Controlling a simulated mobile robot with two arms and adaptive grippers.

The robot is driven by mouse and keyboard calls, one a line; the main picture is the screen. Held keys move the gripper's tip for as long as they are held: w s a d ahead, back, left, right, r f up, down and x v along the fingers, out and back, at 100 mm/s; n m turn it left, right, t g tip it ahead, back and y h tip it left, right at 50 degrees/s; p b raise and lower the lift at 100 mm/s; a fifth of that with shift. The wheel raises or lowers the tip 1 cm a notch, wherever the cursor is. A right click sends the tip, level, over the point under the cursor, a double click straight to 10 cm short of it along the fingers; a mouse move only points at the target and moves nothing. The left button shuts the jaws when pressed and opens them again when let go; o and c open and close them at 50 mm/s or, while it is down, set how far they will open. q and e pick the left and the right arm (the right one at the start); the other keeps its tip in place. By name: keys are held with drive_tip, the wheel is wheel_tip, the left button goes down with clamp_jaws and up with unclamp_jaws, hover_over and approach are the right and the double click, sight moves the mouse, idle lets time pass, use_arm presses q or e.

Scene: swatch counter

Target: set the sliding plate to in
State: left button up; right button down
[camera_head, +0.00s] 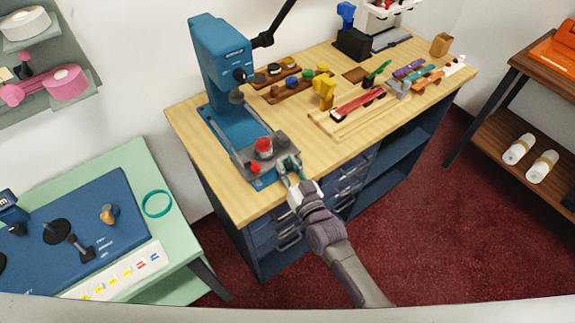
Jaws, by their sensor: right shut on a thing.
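A blue press-like machine (221,50) stands at the left end of the wooden counter. At the front of its base is a grey sliding plate (247,158) with a red round piece (264,146) on top. A smaller red knob (255,167) is close by. My right gripper (290,171) is at the plate's front right edge, shut on what looks like its dark green handle; the fingers partly hide it. The plate appears to stick out forward from under the machine's head. My left gripper is not in view.
The counter (220,188) has blue drawers below. Small coloured tools and a wooden tray (325,122) lie to the right of the machine. A green table (130,162) with a blue panel stands at left. A brown shelf (492,112) is at right, with red carpet between.

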sight(275, 152)
drive_tip(key=shift+w, duration=0.1)
drive_tip(key=b+x, duration=0.2)
drive_tip(key=x, duration=0.1)
drive_tip(key=shift+a, duration=0.4)
drive_tip(key=shift+w+a, duration=0.25)
drive_tip(key=shift+w, duration=0.1)
drive_tip(key=c, duration=1.1)
unclamp_jaws()
drive_tip(key=shift+s+d, duration=0.15)
drive_tip(key=shift+s, duration=0.05)
drive_tip(key=shift+o, duration=0.8)
drive_tip(key=shift+w, duration=0.1)
drive_tip(key=shift+s, duration=0.2)
drive_tip(key=v, duration=1.1)
drive_tip(key=shift+s, duration=0.25)
drive_tip(key=shift+d, duration=0.1)
